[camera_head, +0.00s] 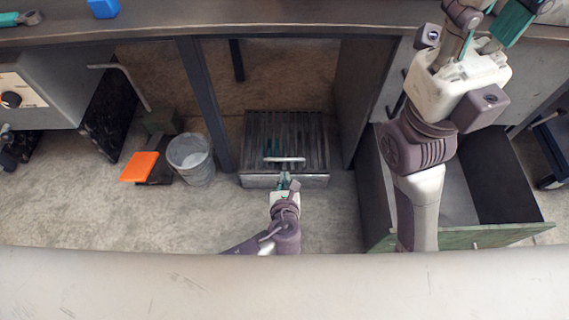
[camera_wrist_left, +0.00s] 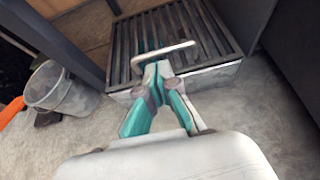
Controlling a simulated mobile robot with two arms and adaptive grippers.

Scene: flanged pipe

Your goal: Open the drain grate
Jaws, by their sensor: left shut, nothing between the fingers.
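The drain grate (camera_head: 285,135) is a dark slatted panel on a low grey box on the floor, under the workbench. A pale bar handle (camera_head: 284,160) sits near its front edge. The grate lies flat and closed. It also shows in the left wrist view (camera_wrist_left: 205,30), with the handle (camera_wrist_left: 163,55) just beyond my fingertips. My left gripper (camera_head: 284,178) has teal fingers and is just in front of the handle; its fingertips (camera_wrist_left: 157,68) are together with nothing between them. Whether they touch the handle cannot be told. My right gripper (camera_head: 490,35) is raised at the upper right, its fingertips cut off or unclear.
A metal bucket (camera_head: 191,158) and an orange flat piece (camera_head: 139,167) stand left of the grate. An open drawer (camera_head: 490,175) is at the right. The workbench top (camera_head: 270,20) overhangs the grate, with a dark leg (camera_head: 205,105) at its left. Floor in front is clear.

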